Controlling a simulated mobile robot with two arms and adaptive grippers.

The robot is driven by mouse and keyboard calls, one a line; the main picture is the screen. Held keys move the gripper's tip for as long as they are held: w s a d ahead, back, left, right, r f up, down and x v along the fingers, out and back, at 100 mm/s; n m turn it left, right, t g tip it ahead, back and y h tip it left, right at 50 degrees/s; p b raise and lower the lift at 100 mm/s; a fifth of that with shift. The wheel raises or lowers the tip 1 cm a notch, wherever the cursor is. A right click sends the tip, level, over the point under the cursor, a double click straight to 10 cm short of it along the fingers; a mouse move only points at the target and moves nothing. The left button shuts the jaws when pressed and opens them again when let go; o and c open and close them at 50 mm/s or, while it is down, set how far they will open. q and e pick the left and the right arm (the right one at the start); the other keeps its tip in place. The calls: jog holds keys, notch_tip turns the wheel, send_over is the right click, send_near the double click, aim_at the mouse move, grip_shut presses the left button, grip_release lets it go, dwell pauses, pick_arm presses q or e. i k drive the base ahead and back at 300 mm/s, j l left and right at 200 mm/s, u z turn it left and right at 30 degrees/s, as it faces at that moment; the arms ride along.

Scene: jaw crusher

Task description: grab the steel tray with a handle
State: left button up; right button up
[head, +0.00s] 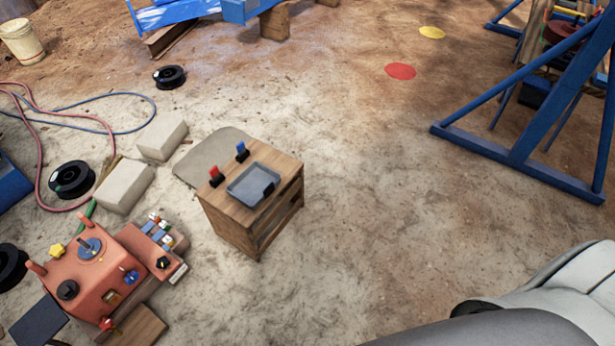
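The steel tray (247,187) is a shallow grey rectangular tray with a raised rim. It lies on top of a wooden crate (231,227) left of the middle of the head view. A small dark block shows at its right edge; I cannot tell if this is the handle. A red clip-like object (216,176) and a blue one (242,152) stand beside the tray on the crate top. Neither of my grippers shows in the head view. A grey and white arm part of mine fills the lower right corner, apart from the tray.
An orange control box (90,275) with knobs stands left of the crate. Pale blocks (124,186), black spools (72,179) and hoses (45,120) lie further left. A blue steel frame (515,160) stands at the right. The ground right of the crate is clear.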

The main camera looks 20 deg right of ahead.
aim_at(256, 183)
jog(key=z, duration=0.2)
jog(key=u, duration=0.35)
jog(key=i+l+u, duration=0.15)
jog(key=l+u, duration=0.15)
jog(key=l, duration=0.15)
jog(key=i+l+u, duration=0.1)
jog(key=l+u, duration=0.25)
jog(key=l, duration=0.15)
jog(key=l+u, duration=0.3)
jog(key=l, duration=0.2)
jog(key=i, duration=0.05)
